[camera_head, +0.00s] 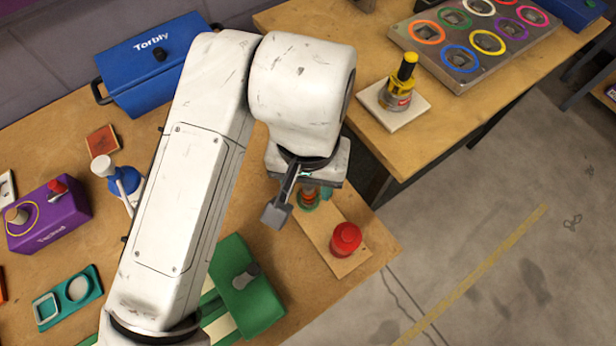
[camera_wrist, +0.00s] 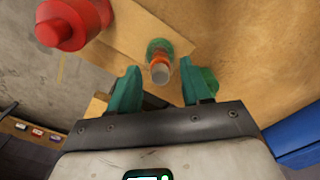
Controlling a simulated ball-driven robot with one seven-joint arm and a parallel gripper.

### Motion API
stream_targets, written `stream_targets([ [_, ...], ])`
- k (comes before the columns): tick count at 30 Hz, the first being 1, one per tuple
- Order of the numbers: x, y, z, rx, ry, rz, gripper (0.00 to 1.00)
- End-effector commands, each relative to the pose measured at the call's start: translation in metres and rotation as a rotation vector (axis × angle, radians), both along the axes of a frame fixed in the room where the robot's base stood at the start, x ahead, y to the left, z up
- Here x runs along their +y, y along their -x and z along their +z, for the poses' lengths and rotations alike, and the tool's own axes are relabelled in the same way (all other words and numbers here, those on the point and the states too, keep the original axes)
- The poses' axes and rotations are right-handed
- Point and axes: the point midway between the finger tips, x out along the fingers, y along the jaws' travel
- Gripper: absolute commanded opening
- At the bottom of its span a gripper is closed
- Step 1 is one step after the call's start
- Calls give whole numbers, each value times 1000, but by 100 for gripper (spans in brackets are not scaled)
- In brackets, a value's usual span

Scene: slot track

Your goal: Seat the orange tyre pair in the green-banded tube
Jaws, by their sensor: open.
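My gripper (camera_head: 298,204) hangs over the front right part of the near table, pointing down. In the wrist view its two green-padded fingers (camera_wrist: 163,84) are apart. A small upright piece with a green band (camera_wrist: 158,45), an orange ring and a grey top shows between and beyond the fingertips, not gripped. The green band and orange ring fit the green-banded tube and orange tyre pair (camera_wrist: 160,60), but how deep the orange part sits I cannot tell. The same piece (camera_head: 308,201) is partly hidden behind my gripper in the head view. It stands on a wooden board (camera_head: 324,226).
A red knobbed piece (camera_head: 346,239) stands at the board's near end. A green case (camera_head: 247,287) lies to the left. A blue box (camera_head: 150,62) and purple box (camera_head: 47,216) stand farther left. The other table holds a ring tray (camera_head: 473,78) and a yellow-topped bottle (camera_head: 400,82).

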Motion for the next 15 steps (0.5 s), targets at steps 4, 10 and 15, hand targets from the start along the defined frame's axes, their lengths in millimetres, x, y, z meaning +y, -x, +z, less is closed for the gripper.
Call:
stream_targets([
  [4, 0, -1, 17, -2, -1, -2, 48],
  [10, 0, -1, 59, -3, -4, -3, 48],
  [15, 1, -1, 92, -1, -6, -2, 48],
])
